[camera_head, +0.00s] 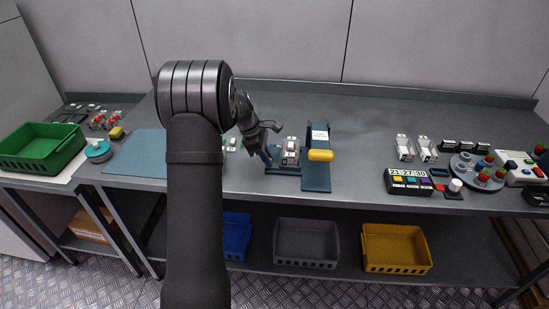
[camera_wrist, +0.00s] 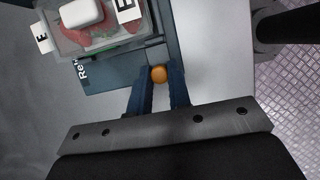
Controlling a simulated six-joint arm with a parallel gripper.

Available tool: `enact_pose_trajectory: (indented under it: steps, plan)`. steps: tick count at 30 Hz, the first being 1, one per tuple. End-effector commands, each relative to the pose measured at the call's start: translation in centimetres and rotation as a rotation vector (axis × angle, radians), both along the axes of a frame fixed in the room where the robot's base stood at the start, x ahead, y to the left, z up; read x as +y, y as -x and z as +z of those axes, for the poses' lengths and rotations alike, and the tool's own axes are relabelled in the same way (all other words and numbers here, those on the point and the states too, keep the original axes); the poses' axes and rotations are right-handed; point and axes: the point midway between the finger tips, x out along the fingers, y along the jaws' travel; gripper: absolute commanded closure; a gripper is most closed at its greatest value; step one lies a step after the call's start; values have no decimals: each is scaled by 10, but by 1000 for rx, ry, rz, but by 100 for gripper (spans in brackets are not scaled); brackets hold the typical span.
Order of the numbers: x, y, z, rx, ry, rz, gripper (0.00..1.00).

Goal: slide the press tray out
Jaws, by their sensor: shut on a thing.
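The press (camera_head: 317,172) is a blue stand with a yellow bar handle, right of centre on the bench. To its left lies a dark blue tray (camera_head: 283,171) bearing a clear box (camera_head: 291,151) with a white block on top. In the wrist view the box (camera_wrist: 70,42) shows red contents, and the tray (camera_wrist: 105,80) carries partly hidden lettering. My gripper (camera_head: 266,157) is at the tray's left side. Its blue fingers (camera_wrist: 158,88) are shut on a round orange knob (camera_wrist: 158,74) at the tray's edge. The knob is hidden in the head view.
A digital timer box (camera_head: 409,181), two clear boxes (camera_head: 414,148) and a round grey carousel (camera_head: 476,171) stand to the right. A blue mat (camera_head: 135,153) lies left. Bench space in front of the press is narrow. Bins (camera_head: 306,243) sit on the shelf below.

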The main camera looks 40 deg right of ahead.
Motion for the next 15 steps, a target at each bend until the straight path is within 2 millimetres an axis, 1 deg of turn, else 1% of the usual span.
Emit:
enact_pose_trajectory:
  steps: [1, 5, 6, 8, 9, 15]
  plan:
    - [3, -3, 1, -4, -2, 4, 100]
    - [3, -4, 1, -6, -3, 5, 100]
    - [4, -4, 1, -6, -3, 5, 75]
    - [4, -4, 0, -6, -3, 5, 63]
    - [3, -4, 0, -4, -3, 5, 60]
    - [2, -3, 0, -3, -2, 4, 60]
